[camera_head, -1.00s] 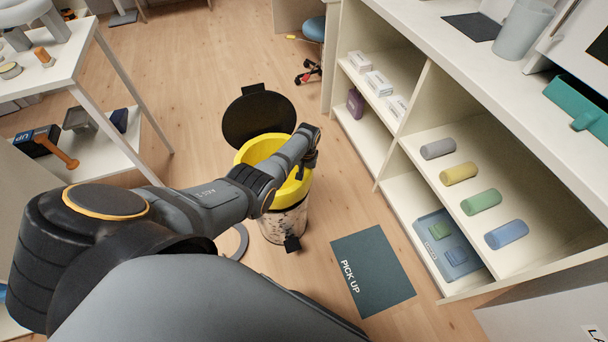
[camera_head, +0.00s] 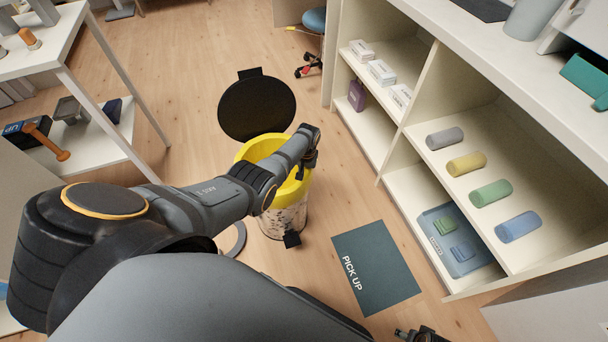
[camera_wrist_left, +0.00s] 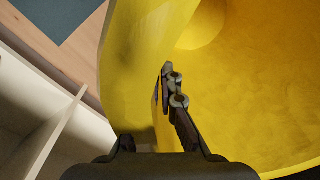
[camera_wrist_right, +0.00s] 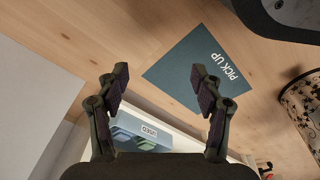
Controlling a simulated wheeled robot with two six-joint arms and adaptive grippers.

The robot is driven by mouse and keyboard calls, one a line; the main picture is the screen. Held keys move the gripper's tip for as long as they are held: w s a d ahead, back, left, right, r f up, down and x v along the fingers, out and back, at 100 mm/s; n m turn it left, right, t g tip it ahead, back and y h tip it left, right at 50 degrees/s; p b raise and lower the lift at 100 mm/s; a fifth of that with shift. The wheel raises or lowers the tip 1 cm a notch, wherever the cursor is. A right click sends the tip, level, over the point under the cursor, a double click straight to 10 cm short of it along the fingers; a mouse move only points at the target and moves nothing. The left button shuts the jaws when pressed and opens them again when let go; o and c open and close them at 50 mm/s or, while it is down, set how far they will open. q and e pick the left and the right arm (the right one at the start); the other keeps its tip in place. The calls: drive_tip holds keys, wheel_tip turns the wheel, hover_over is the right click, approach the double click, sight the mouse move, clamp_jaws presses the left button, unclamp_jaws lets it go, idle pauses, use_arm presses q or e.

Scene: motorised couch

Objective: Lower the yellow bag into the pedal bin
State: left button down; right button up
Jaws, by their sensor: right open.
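The yellow bag (camera_head: 247,153) is an open-mouthed bag at the top of the pedal bin (camera_head: 284,221), a pale cylinder with dark speckles. Its rim stands above the bin body; how deep it sits inside is hidden. The black round lid (camera_head: 257,107) stands open behind it. My left gripper (camera_wrist_left: 170,74) is shut on the bag's wall, with yellow on both sides of the fingers. In the head view, my left arm covers part of the bag. My right gripper (camera_wrist_right: 158,72) is open and empty, over the floor, and shows at the head view's bottom edge (camera_head: 420,335).
A dark "PICK UP" mat (camera_head: 376,266) lies on the floor right of the bin. A white shelf unit (camera_head: 425,92) with coloured rolls and boxes stands at the right. A white table (camera_head: 50,62) stands at the left. The floor behind the lid is mostly clear.

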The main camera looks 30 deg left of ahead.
use_arm(q)
drive_tip(key=shift+d+f+b, duration=0.1)
drive_tip(key=shift+f+b, duration=1.45)
drive_tip(key=shift+f, duration=0.25)
use_arm(e)
wheel_tip(320, 180, up, 10)
drive_tip(key=w+a, duration=0.2)
drive_tip(key=shift+w+a+y, duration=0.2)
drive_tip(key=shift+a+y, duration=0.1)
drive_tip(key=shift+a, duration=0.05)
use_arm(q)
drive_tip(key=shift+d+f, duration=0.15)
drive_tip(key=shift+f, duration=0.05)
use_arm(e)
drive_tip(key=shift+f, duration=0.2)
use_arm(q)
drive_tip(key=shift+f, duration=0.3)
use_arm(e)
drive_tip(key=shift+f, duration=0.1)
use_arm(q)
drive_tip(key=c, duration=1.4)
unclamp_jaws()
drive_tip(key=shift+c, duration=0.2)
drive_tip(key=shift+s, duration=0.1)
